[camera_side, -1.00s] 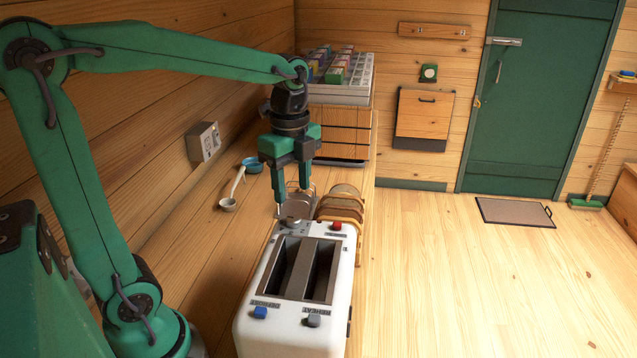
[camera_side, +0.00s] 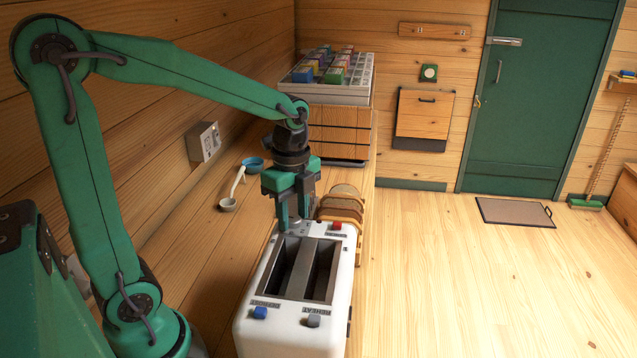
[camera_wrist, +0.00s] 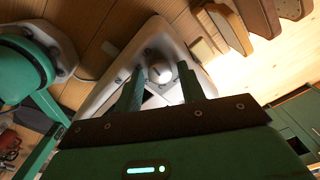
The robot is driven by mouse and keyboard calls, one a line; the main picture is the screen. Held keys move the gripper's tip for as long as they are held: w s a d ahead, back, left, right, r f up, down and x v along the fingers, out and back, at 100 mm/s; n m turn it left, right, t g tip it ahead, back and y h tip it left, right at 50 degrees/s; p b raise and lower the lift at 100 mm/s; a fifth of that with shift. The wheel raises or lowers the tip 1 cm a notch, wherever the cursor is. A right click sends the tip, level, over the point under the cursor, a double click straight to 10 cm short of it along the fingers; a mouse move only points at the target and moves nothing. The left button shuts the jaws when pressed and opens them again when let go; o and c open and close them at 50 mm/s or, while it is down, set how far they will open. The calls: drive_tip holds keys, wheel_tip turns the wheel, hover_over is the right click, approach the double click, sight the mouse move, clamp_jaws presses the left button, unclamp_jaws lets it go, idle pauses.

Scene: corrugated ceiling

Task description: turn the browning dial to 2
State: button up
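The white toaster (camera_side: 254,318) stands on the bench, with two empty-looking slots and a blue, a grey and a red button on top. In the wrist view the browning dial (camera_wrist: 161,72) is a pale round knob at the toaster's end, between my fingertips. In the side view my fingers largely hide it. My gripper (camera_side: 295,218) points down over the toaster's far end; in the wrist view my gripper (camera_wrist: 162,72) has one finger on each side of the knob, with a small gap showing.
A wooden rack with bread slices (camera_side: 342,208) stands close to the right of the gripper. A drawer unit (camera_side: 340,135) stands farther back.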

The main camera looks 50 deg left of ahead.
drive_tip(key=c, duration=0.7)
